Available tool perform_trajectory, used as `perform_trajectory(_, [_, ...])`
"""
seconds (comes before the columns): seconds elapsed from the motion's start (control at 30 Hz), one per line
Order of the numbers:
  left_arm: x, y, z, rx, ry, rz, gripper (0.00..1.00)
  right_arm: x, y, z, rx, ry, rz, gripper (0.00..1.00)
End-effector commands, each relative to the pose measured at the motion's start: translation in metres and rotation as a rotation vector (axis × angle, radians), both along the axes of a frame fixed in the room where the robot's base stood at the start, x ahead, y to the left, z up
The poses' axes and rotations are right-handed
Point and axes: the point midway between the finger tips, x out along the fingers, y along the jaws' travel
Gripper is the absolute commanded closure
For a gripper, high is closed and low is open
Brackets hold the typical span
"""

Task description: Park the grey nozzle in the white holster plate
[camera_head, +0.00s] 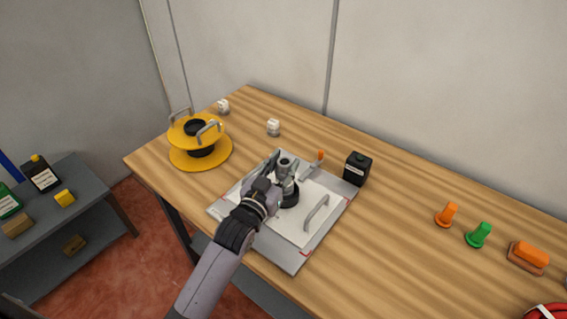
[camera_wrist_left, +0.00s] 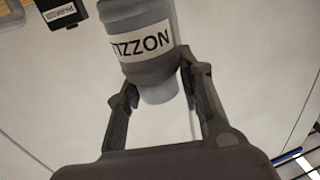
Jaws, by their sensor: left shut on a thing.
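The grey nozzle (camera_head: 287,165) is in my left gripper (camera_head: 282,177), over the middle of the white holster plate (camera_head: 290,229) in the head view. My right gripper is not in view.
The plate lies on a grey base (camera_head: 297,256) on the wooden table (camera_head: 385,230). A black box (camera_head: 357,169) stands right behind it; a yellow reel (camera_head: 190,160) stands left. Orange (camera_head: 446,215) and green (camera_head: 479,235) pieces stand right. A grey shelf (camera_head: 75,190) is at far left.

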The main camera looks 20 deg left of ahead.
Motion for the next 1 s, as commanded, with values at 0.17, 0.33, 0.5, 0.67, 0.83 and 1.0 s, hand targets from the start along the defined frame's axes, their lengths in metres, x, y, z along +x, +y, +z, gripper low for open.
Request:
perform_trajectory(0.17, [0.0003,0.0,0.0035,-0.001,-0.009,0.0,1.0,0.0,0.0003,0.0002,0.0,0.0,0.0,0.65])
perform_trajectory(0.33, [0.0003,0.0,0.0035,-0.001,-0.009,0.0,1.0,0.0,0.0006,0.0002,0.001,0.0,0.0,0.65])
perform_trajectory(0.5, [0.0003,0.0,0.0037,-0.001,-0.009,0.0,1.0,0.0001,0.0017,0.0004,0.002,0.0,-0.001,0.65])
perform_trajectory(0.67, [0.0003,0.0,0.0045,-0.001,-0.009,0.0,1.0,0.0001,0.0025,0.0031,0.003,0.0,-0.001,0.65])
perform_trajectory(0.83, [0.0004,0.0,0.0043,-0.001,-0.009,0.0,1.0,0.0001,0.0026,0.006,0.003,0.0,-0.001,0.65])
perform_trajectory(1.0, [0.0004,0.0,0.0035,-0.001,-0.009,0.0,1.0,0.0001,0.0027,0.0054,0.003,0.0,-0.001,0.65])
